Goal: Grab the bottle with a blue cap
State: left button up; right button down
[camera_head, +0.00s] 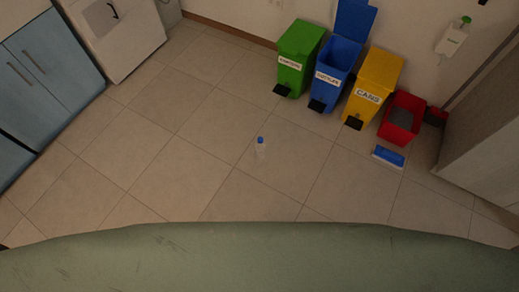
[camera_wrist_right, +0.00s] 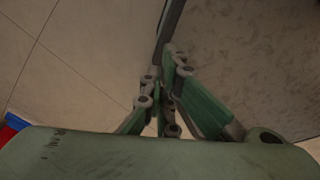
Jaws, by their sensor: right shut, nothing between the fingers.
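The bottle does not show in the right wrist view. Neither gripper shows in the head view, so my left gripper is out of sight.
Green (camera_head: 299,54), blue (camera_head: 331,75) and yellow (camera_head: 376,82) bins and a red container (camera_head: 402,118) line the back right. A blue-and-white object (camera_head: 388,157) lies before them. Blue cabinets (camera_head: 52,65) stand left.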

aim_at(261, 146)
jog(key=z, duration=0.4)
jog(key=i+j+z, duration=0.15)
jog(key=j+z, duration=0.55)
jog(key=j, duration=0.2)
jog(key=i+j+z, duration=0.1)
jog(key=j+z, duration=0.3)
jog(key=j, duration=0.1)
